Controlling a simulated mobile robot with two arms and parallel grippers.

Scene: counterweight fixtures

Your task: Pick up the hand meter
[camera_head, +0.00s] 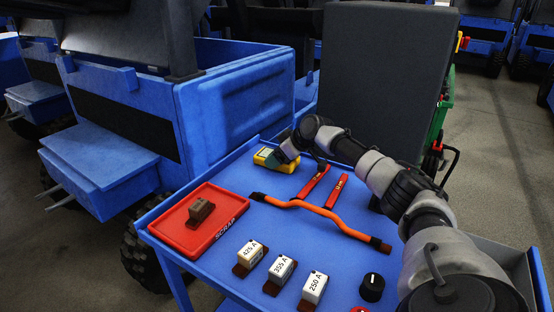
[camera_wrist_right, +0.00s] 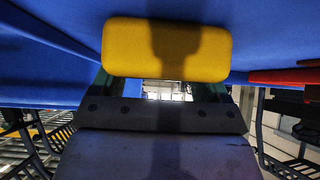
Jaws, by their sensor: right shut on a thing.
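The yellow hand meter (camera_head: 264,157) is at the far edge of the blue table, left of the two red-handled tools. My right gripper (camera_head: 279,158) reaches in from the right and is shut on the meter. In the right wrist view the yellow meter (camera_wrist_right: 165,50) sits between the fingers of the right gripper (camera_wrist_right: 160,88), across the top middle. Whether the meter touches the table or is slightly raised cannot be told. My left gripper is not in view.
On the blue table (camera_head: 225,262) are a red scrap tray (camera_head: 176,240) with a brown part, an orange cable (camera_head: 318,210), red tools (camera_head: 338,190), several labelled fuses (camera_head: 282,270) and a black knob (camera_head: 372,287). A dark panel (camera_head: 385,80) stands behind.

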